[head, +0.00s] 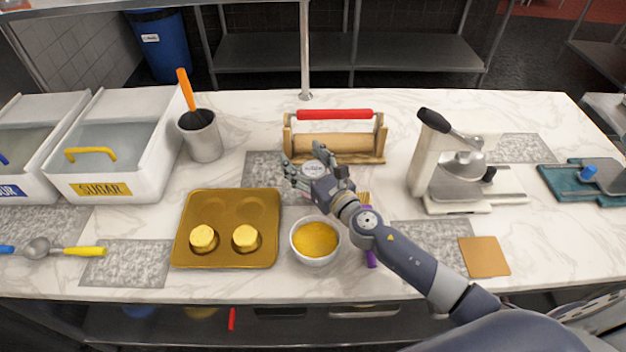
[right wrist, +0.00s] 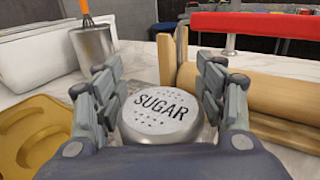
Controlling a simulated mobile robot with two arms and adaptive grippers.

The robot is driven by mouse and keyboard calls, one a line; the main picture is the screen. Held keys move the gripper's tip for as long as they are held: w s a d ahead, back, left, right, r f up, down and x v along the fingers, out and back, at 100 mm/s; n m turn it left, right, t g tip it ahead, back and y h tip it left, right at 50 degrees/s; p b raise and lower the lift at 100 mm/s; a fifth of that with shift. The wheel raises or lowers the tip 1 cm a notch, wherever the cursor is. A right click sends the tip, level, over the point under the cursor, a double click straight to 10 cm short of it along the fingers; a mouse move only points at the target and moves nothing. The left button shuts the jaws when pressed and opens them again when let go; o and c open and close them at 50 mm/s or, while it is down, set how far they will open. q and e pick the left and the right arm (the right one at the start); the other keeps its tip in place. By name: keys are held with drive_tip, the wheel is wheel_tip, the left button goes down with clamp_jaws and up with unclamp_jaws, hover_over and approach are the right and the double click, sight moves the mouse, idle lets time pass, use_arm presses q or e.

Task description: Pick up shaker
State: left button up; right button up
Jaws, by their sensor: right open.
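The shaker is a silver sugar shaker with a round perforated lid marked SUGAR. In the right wrist view the shaker (right wrist: 160,117) sits between the two fingers of my right gripper (right wrist: 160,105), which is open around it. I cannot tell whether the fingers touch it. In the head view the shaker's lid (head: 313,168) shows at my right gripper (head: 316,178), in front of the rolling pin stand. The shaker's body is mostly hidden by the gripper and its lid. My left gripper is not in view.
The rolling pin stand (head: 335,138) is close behind the shaker. A muffin tray (head: 228,222) lies at left front, a bowl of yellow mix (head: 315,240) in front. A metal container (head: 202,138) and sugar bin (head: 118,145) stand left.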

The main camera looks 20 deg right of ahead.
drive_tip(key=shift+s, duration=0.1)
drive_tip(key=shift+c, duration=1.1)
drive_tip(key=c, duration=1)
drive_tip(key=shift+c, duration=0.6)
